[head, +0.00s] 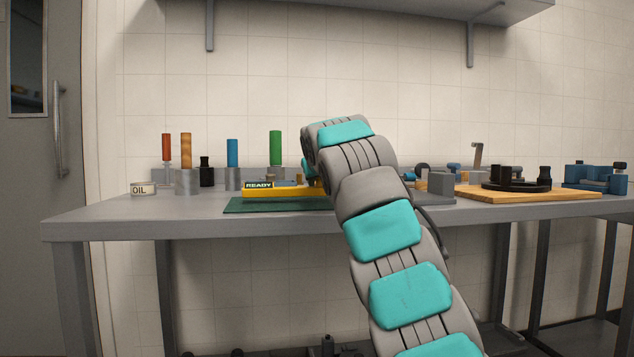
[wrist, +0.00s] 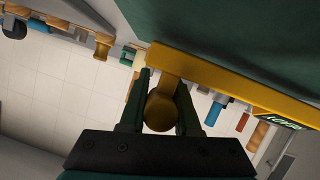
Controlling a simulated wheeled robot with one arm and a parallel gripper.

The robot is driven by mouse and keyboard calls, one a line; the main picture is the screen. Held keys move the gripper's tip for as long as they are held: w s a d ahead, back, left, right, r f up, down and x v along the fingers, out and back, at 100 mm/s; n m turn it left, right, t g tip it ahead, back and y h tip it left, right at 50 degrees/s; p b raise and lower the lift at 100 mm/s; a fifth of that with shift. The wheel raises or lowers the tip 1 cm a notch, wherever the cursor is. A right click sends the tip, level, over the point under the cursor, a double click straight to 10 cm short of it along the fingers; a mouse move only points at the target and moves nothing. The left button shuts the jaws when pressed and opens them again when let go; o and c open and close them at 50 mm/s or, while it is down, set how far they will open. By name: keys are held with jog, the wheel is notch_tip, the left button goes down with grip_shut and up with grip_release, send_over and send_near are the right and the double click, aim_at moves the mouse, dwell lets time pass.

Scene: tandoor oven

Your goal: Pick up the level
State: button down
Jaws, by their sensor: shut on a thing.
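The level is a long yellow bar (head: 285,191) with a dark "READY" label at its left end. In the head view it lies along the green mat (head: 262,206), its right part hidden behind my arm. In the wrist view the yellow bar (wrist: 225,82) runs across the fingertips, with a round brass-coloured knob (wrist: 160,110) standing out from it. My gripper (wrist: 163,88) is shut on this knob, one dark finger on each side. Whether the bar rests on the mat or is slightly raised, I cannot tell.
Right of my arm are a grey block (head: 440,186) and a wooden board (head: 505,194) with dark parts. A tiled wall stands behind.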

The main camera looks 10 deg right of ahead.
jog(key=shift+a+r, duration=0.1)
jog(key=shift+r, duration=0.45)
jog(key=shift+r+p, duration=0.85)
jog(key=shift+p, duration=0.1)
jog(key=s+d+b, duration=0.1)
jog(key=s+b, duration=0.1)
jog(key=s, duration=0.2)
jog(key=s+d+b, duration=0.1)
jog(key=s+b, duration=0.1)
jog(key=s, duration=0.3)
jog(key=s+d+r+b, duration=0.1)
jog(key=s+d+b, duration=0.1)
jog(key=s, duration=0.2)
jog(key=shift+s+d, duration=0.1)
jog(key=shift+s, duration=0.2)
jog(key=shift+s+d, duration=0.35)
jog(key=shift+s, duration=0.5)
jog(key=shift+r, duration=0.15)
notch_tip(320, 180, up, 4)
jog(key=p, duration=0.3)
